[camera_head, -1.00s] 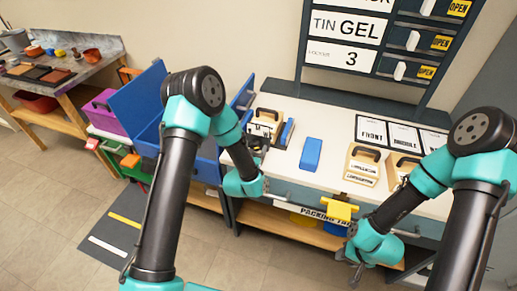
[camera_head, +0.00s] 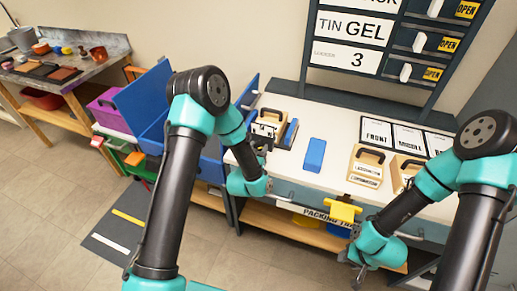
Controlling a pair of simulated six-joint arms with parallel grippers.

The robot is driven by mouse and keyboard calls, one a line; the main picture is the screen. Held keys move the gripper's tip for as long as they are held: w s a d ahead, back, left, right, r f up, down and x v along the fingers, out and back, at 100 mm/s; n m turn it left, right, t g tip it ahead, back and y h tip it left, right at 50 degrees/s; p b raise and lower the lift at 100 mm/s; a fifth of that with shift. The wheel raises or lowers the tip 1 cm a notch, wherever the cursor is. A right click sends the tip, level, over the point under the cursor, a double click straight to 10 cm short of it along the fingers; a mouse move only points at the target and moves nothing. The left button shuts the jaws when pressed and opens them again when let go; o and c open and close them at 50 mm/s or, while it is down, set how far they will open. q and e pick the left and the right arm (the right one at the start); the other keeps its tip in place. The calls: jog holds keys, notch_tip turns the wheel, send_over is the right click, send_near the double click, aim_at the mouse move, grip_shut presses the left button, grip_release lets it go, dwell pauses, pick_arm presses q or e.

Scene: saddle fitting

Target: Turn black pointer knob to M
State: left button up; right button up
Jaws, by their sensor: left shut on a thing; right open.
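A pale wooden block (camera_head: 268,124) with a black arched handle and a white letter plate stands at the left part of the white bench. My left gripper (camera_head: 262,146) is at the front of this block, shut on what looks like the black pointer knob. The jaws and arm hide most of the knob, so its pointing direction and the full lettering cannot be read. My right gripper (camera_head: 356,268) is open and empty, low in front of the bench, below the yellow bracket (camera_head: 342,212).
A blue block (camera_head: 314,154) lies on the white bench top (camera_head: 300,178). Two wooden boxes with black handles, one here (camera_head: 367,166), stand to its right. Cards (camera_head: 377,131) reading FRONT and MIDDLE lie behind. A sign board (camera_head: 345,58) rises at the back.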

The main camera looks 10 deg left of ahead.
pick_arm(q)
jog(key=shift+n, duration=2)
jog(key=o, duration=0.9)
jog(key=shift+s, duration=0.1)
